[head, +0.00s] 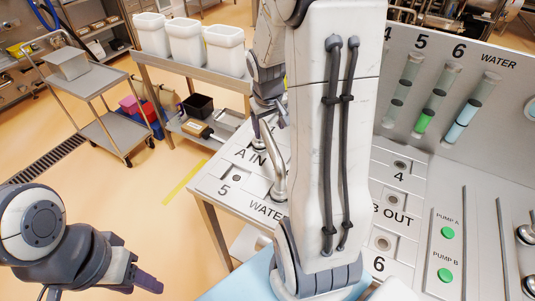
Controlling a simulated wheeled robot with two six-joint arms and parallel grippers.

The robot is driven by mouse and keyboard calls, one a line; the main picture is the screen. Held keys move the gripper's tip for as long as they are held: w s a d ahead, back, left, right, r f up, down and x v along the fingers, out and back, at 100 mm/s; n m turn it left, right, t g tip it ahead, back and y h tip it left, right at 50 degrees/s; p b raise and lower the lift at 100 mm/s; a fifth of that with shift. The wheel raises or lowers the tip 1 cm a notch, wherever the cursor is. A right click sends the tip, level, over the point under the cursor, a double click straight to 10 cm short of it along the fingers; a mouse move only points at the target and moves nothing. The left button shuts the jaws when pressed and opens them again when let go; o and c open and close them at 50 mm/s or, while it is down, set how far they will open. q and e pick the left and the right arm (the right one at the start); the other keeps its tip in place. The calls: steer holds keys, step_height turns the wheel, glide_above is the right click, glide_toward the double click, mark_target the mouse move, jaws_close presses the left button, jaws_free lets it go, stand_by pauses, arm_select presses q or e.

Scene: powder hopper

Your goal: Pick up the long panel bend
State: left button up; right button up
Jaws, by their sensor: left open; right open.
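A bent metal tube, which looks like the long panel bend (279,178), stands on the panel top between the A IN and 5 WATER markings. Its lower part shows just left of my large white arm, and the rest is partly hidden. My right gripper (268,122) is open at the tube's upper, far end. Whether its fingers straddle or touch the tube cannot be told. My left gripper (147,281) is open and empty at the lower left, over the floor and well away from the panel.
The panel table (215,190) carries numbered ports, with green pump buttons (447,233) at the right. Sight tubes (428,108) line the upright back panel. White bins (187,42) stand on a shelf behind, beside a cart (112,133).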

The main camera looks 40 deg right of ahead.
mark_target(269, 138)
steer(key=x, duration=0.8)
steer(key=shift+w+f, duration=0.15)
steer(key=shift+f, duration=0.1)
jaws_close()
steer(key=shift+r, duration=0.1)
stand_by(1.0)
